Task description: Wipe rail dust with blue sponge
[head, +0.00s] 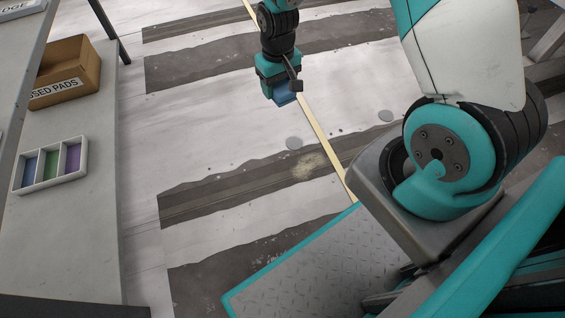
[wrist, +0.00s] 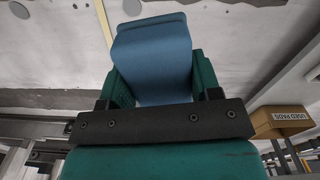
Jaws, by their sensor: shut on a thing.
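My gripper (head: 281,86) is shut on the blue sponge (head: 285,98) and holds it at the end of my arm, near the upper middle of the head view. In the wrist view the blue sponge (wrist: 152,62) sits between the two teal fingers, its broad face showing. A thin brass-coloured rail (head: 322,135) runs along the slab, just right of the sponge in the head view. A tan dust patch (head: 309,165) lies on a dark band left of the rail, below the sponge in the picture. I cannot tell whether the sponge touches the slab.
A grey bench (head: 85,215) stands at left. On it are a brown box marked USED PADS (head: 66,75) and a white tray (head: 84,170) with blue, green and purple compartments. Flat grey discs (head: 294,143) lie on the slab. The slab around the dust is clear.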

